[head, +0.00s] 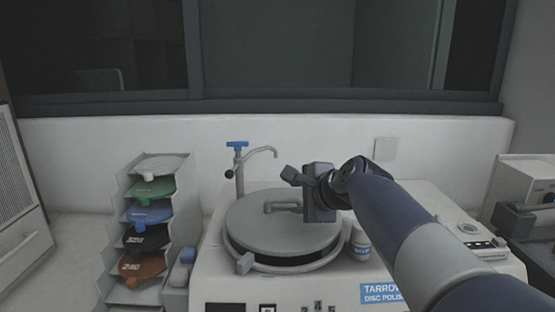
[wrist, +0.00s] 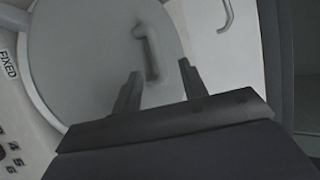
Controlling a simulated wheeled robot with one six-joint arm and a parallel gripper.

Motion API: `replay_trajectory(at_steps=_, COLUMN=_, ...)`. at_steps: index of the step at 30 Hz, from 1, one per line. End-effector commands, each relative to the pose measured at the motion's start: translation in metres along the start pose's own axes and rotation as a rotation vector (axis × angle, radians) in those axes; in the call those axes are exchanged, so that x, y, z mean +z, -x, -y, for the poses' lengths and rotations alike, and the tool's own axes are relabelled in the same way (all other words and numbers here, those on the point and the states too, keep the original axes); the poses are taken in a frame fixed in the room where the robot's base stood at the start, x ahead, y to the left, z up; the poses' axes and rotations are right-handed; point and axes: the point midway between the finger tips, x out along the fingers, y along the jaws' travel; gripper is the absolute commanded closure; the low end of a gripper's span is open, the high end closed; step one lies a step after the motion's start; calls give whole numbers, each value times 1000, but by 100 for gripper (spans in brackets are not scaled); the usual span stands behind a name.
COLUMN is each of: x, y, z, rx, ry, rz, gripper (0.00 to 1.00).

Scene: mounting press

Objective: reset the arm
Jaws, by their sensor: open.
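My arm reaches in from the lower right in the head view. My gripper (head: 290,175) hangs over the right side of the disc polisher's round grey lid (head: 262,225). In the wrist view my gripper (wrist: 160,85) has its two fingers apart with nothing between them. The lid's bar handle (wrist: 150,52) lies beyond the fingertips, and I cannot tell how close they are to it. The lid sits on the polisher's bowl and also fills much of the wrist view (wrist: 85,50).
A blue-topped tap (head: 238,165) with a curved spout stands behind the lid. A rack (head: 118,215) of coloured discs is at the left. A small white bottle (head: 361,243) stands right of the bowl. A grey machine (head: 530,220) is at the far right. A window is behind.

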Motion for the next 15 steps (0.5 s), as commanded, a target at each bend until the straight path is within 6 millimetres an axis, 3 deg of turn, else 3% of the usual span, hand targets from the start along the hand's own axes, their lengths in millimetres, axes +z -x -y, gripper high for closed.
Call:
replay_trajectory(at_steps=9, x=1, y=-50, z=-1, rx=3, ry=0, rz=1, gripper=59)
replay_trajectory(at_steps=15, x=3, y=-43, z=9, rx=0, ry=1, rz=1, gripper=59)
